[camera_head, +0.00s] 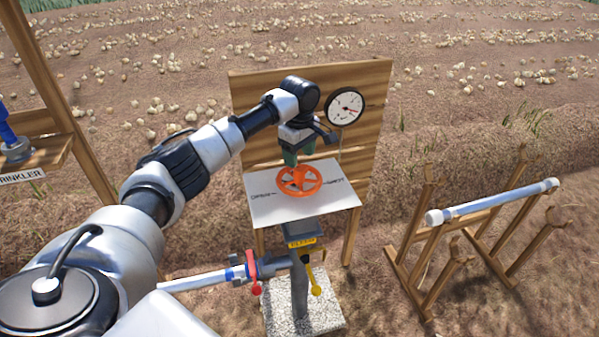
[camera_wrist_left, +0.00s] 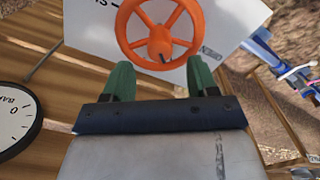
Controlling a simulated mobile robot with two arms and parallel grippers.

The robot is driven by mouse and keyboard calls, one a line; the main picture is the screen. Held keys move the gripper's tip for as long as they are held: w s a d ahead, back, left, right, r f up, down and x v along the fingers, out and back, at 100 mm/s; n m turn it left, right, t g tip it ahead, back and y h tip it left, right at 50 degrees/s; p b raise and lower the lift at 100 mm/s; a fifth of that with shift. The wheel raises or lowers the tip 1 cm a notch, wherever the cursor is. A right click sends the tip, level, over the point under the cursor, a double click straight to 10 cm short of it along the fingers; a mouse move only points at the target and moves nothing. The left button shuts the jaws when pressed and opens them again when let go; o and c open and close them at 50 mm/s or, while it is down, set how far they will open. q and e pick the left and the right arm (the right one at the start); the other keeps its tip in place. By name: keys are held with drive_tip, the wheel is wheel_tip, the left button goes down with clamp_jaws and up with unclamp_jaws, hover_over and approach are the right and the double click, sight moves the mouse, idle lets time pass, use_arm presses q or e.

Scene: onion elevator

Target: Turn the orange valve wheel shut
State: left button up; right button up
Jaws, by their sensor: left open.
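The orange valve wheel (camera_head: 299,181) lies above a white plate (camera_head: 275,208) marked with words at its left and right sides. It also shows in the left wrist view (camera_wrist_left: 158,42), with spokes and a round hub. My left gripper (camera_head: 297,158) is above the far side of the wheel, pointing down. In the left wrist view its two green fingers (camera_wrist_left: 158,82) are apart with nothing between them, and the wheel lies just beyond their tips. Whether a fingertip touches the rim cannot be told. My right gripper is not in view.
A wooden board (camera_head: 362,130) with a round gauge (camera_head: 346,107) stands behind the wheel. Below are a pipe with a red handle (camera_head: 253,273) and a yellow handle (camera_head: 315,283). A wooden rack (camera_head: 427,262) holding a pipe (camera_head: 490,202) stands at right. A sprinkler shelf (camera_head: 45,155) is at left.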

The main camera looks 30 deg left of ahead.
sight(299, 168)
use_arm(q)
wheel_tip(299, 168, down, 7)
drive_tip(key=shift+r, duration=0.2)
